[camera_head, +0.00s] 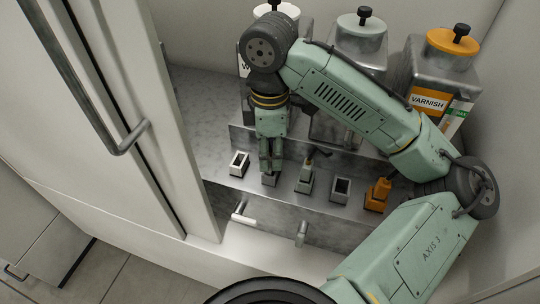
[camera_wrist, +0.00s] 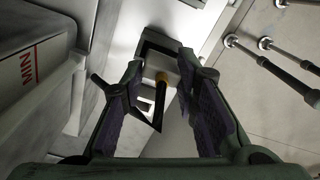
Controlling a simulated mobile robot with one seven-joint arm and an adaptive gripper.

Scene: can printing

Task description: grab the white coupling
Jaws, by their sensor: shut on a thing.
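My gripper (camera_head: 270,163) points down over the row of small square sockets on the steel ledge. It is shut on the white coupling, which the fingers mostly hide in the head view. Its pale grey block-like end (camera_head: 269,180) shows just below the fingertips, close to the ledge; I cannot tell if it touches. In the wrist view, the two dark-padded fingers (camera_wrist: 160,90) flank a grey block with a yellow ring and a dark stem. A white-rimmed empty socket (camera_head: 239,163) lies just left of the gripper.
A green coupling (camera_head: 305,176), a dark empty socket (camera_head: 340,189) and an orange coupling (camera_head: 378,193) stand to the right. The varnish container (camera_head: 434,82) and other containers stand behind. A cabinet door with a long handle (camera_head: 98,95) stands open at left. Two short handles (camera_head: 243,219) protrude below.

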